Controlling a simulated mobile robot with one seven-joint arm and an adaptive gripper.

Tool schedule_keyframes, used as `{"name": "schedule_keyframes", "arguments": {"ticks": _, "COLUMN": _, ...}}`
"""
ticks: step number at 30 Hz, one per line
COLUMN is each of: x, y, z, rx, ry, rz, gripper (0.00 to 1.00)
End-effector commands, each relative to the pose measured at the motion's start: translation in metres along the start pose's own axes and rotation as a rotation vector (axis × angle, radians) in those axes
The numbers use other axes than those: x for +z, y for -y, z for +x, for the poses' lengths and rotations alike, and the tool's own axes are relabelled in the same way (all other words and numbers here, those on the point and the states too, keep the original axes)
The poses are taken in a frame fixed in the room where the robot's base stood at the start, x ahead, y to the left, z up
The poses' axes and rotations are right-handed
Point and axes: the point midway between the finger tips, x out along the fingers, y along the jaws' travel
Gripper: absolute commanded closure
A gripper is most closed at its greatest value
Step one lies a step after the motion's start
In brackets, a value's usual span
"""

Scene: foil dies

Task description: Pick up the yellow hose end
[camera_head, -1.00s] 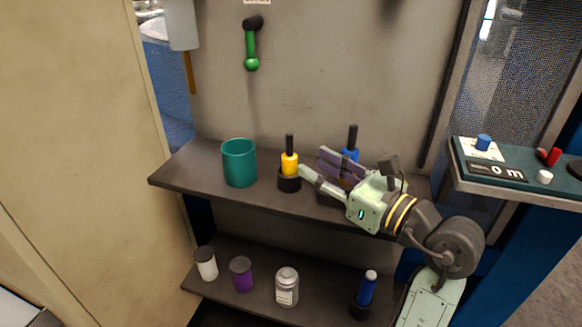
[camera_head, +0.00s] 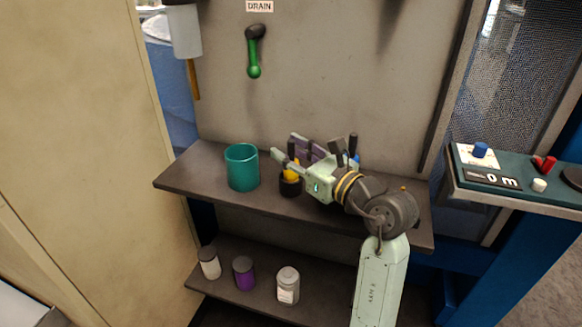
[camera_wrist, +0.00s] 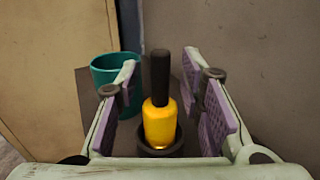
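The yellow hose end (camera_wrist: 159,125) stands upright in a dark round holder (camera_wrist: 172,148) on the upper shelf, its black stem (camera_wrist: 160,77) pointing up. In the head view the yellow hose end (camera_head: 291,176) is partly hidden by my gripper (camera_head: 285,152). In the wrist view my gripper (camera_wrist: 160,95) is open, with one purple-padded finger on each side of the hose end. Gaps show between the pads and the yellow body. A blue hose end (camera_head: 355,159) is mostly hidden behind my gripper.
A teal cup (camera_head: 242,168) stands left of the yellow hose end on the upper shelf (camera_head: 190,172).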

Motion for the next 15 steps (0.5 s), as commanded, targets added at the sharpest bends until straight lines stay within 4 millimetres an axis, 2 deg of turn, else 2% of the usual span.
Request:
{"name": "schedule_keyframes", "arguments": {"ticks": 6, "x": -0.0004, "y": 0.0002, "z": 0.0002, "rx": 0.0, "ry": 0.0, "rz": 0.0, "gripper": 0.67}}
{"name": "schedule_keyframes", "arguments": {"ticks": 15, "x": -0.0003, "y": 0.0001, "z": 0.0, "rx": 0.0, "ry": 0.0, "rz": 0.0, "gripper": 0.86}}
